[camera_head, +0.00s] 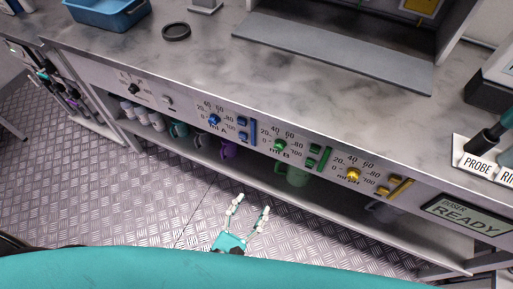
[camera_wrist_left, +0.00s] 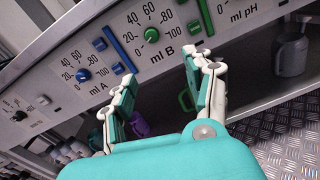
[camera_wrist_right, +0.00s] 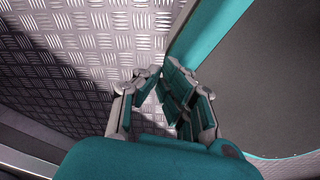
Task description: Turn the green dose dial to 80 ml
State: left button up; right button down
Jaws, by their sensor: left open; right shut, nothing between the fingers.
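The green dose dial (camera_head: 279,145) is a round knob on the front panel under the counter, labelled ml B, with a printed scale around it. It also shows in the left wrist view (camera_wrist_left: 151,35), upper middle; its pointer is too small to read. My left gripper (camera_head: 252,203) is open and empty, in front of and below the panel, apart from the dial. In the left wrist view its two fingers (camera_wrist_left: 158,68) point towards the panel, below the dial. My right gripper (camera_wrist_right: 159,70) shows only in its wrist view, fingertips close together, holding nothing, over the metal floor.
A blue dial (camera_head: 214,119) is left of the green one and a yellow dial (camera_head: 352,175) right. A green slider (camera_head: 319,158) stands beside the green dial. The counter edge overhangs the panel. The floor in front is clear.

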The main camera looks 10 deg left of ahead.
pick_arm(q)
jog(key=r+n, duration=0.1)
jog(key=n, duration=0.1)
jog(key=p, duration=0.3)
send_near(278, 149)
jog(key=shift+n+y, duration=0.3)
jog(key=shift+y, duration=0.1)
jog(key=x, duration=0.7)
jog(key=shift+w+d+r, duration=0.1)
jog(key=shift+d, duration=0.15)
jog(key=shift+w+d, duration=0.2)
jog(key=shift+w, duration=0.5)
pick_arm(e)
jog(key=shift+s+a+r, duration=0.1)
jog(key=shift+s+r, duration=0.2)
jog(key=shift+r, duration=0.3)
jog(key=shift+s+a+r, duration=0.1)
jog(key=shift+s+r, duration=0.2)
jog(key=shift+r, duration=0.3)
pick_arm(q)
jog(key=shift+c, duration=0.2)
grip_shut()
pick_arm(e)
jog(key=shift+s+d, duration=0.1)
jog(key=shift+s, duration=0.05)
